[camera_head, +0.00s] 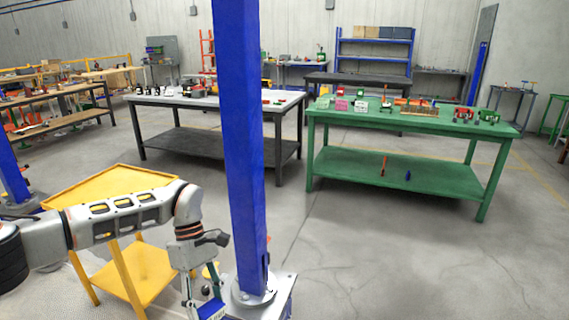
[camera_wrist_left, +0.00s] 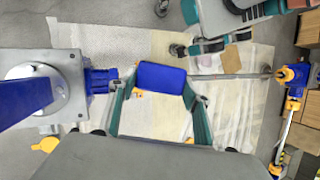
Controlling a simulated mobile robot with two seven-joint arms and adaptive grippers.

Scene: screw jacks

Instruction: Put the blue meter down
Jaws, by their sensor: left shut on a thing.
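The blue meter (camera_wrist_left: 161,78) is between the teal fingers of my left gripper (camera_wrist_left: 161,88) in the left wrist view. The fingers press on its left and right sides and hold it above the floor. In the head view my left gripper (camera_head: 205,293) points down just left of the blue post, and a small blue and white part of the meter (camera_head: 211,309) shows at the bottom edge. The rest of the meter is cut off there. My right gripper is in neither view.
A blue post (camera_head: 240,150) on a pale base plate (camera_head: 283,290) stands close right of my left gripper. A yellow cart (camera_head: 110,184) stands behind my left arm. A green table (camera_head: 400,125) and a grey table (camera_head: 150,99) stand farther back. The floor at front right is clear.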

